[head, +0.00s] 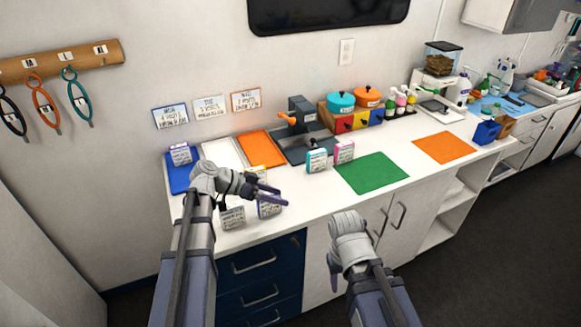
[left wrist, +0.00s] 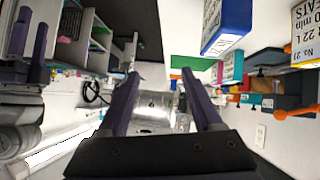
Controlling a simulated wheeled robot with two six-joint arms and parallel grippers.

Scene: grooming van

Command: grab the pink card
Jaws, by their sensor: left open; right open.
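The pink card (head: 343,152) is a small upright block with a white label. It stands on the white counter just right of a teal card (head: 316,160), at the left of the green mat. In the left wrist view a sliver of pink (left wrist: 214,73) shows beyond the teal card (left wrist: 233,66). My left gripper (head: 272,193) is open and empty over the counter's left part, left of and nearer than the pink card; its spread fingers (left wrist: 160,80) show in the left wrist view. My right gripper (head: 335,281) is in front of the cabinets, its fingers partly hidden.
Other labelled cards (head: 233,217) stand near my left gripper; a blue card (left wrist: 228,24) is close in the left wrist view. Blue, white and orange trays (head: 262,149) and a dark grey stand (head: 306,143) lie behind. The green mat (head: 371,173) and orange mat (head: 444,147) are bare.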

